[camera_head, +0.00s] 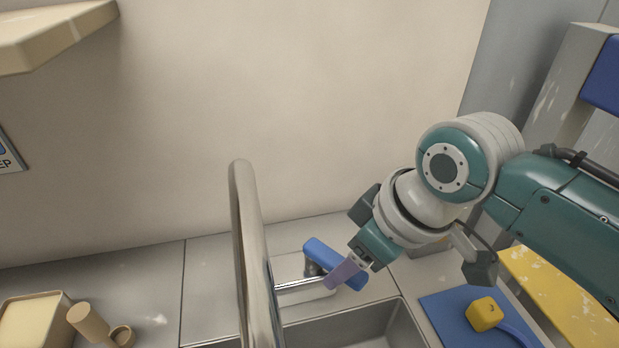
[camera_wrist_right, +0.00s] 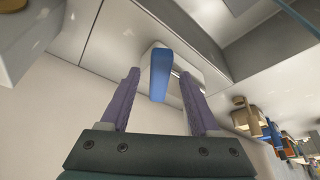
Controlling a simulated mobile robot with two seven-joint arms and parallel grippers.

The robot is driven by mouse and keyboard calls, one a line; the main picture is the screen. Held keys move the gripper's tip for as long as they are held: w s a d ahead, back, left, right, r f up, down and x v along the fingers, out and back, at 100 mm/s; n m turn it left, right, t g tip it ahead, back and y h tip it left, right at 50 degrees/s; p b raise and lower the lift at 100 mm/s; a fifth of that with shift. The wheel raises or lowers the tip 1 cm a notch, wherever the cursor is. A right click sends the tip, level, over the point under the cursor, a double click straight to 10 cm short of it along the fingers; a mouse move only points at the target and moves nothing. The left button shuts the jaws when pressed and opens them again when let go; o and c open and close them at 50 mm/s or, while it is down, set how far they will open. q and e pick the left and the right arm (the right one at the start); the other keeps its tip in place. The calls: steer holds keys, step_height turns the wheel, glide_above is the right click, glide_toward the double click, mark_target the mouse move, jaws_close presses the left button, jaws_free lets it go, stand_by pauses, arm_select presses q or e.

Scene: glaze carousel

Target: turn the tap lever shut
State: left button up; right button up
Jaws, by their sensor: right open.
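The tap has a tall chrome spout (camera_head: 250,240) rising over the sink, and a blue lever (camera_head: 322,252) on a pale base beside it. My right gripper (camera_head: 343,274) is at the lever, with its purple fingers overlapping it in the head view. In the wrist view the blue lever (camera_wrist_right: 160,74) shows between the two open purple fingers of my right gripper (camera_wrist_right: 159,78), with gaps on both sides. I cannot tell whether a finger touches it. The fingers hold nothing. My left gripper is out of view.
The sink basin (camera_head: 365,328) lies below the tap. A blue mat (camera_head: 450,309) with a yellow block (camera_head: 484,313) is to the right. A cream block in a tray (camera_head: 30,322) and a wooden cylinder (camera_head: 88,322) stand at left. A shelf (camera_head: 50,38) hangs upper left.

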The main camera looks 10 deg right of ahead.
steer(key=shift+w+f, duration=0.1)
steer(key=shift+f, duration=0.1)
jaws_close()
stand_by(0.5)
steer(key=shift+a, duration=0.1)
stand_by(0.8)
